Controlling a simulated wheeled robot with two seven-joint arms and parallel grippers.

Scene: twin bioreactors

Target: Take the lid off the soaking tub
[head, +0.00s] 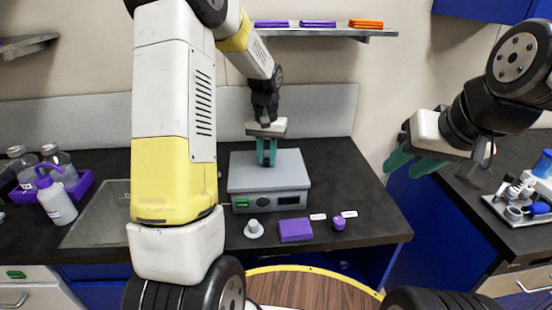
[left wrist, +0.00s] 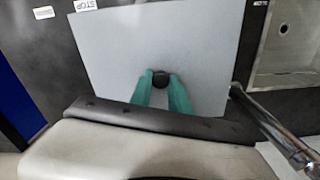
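The soaking tub (head: 270,201) is a grey box with a green display and a dial on its front, standing on the dark counter. Its flat light-grey lid (head: 240,172) lies on top, with no clear gap visible under it. The lid fills much of the left wrist view (left wrist: 110,60), with a small round black knob (left wrist: 160,77) on it. My left gripper (head: 267,163) points down at the lid. Its teal fingers (left wrist: 161,82) are close together on both sides of the knob and appear to grip it. My right gripper (head: 414,162) is open and empty, off to the right.
In front of the tub are a grey-white stopper-like piece (head: 254,229), a purple block (head: 296,230) and a small purple item (head: 339,223). A sink (head: 95,215) and a purple bottle rack (head: 78,188) are on the left.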

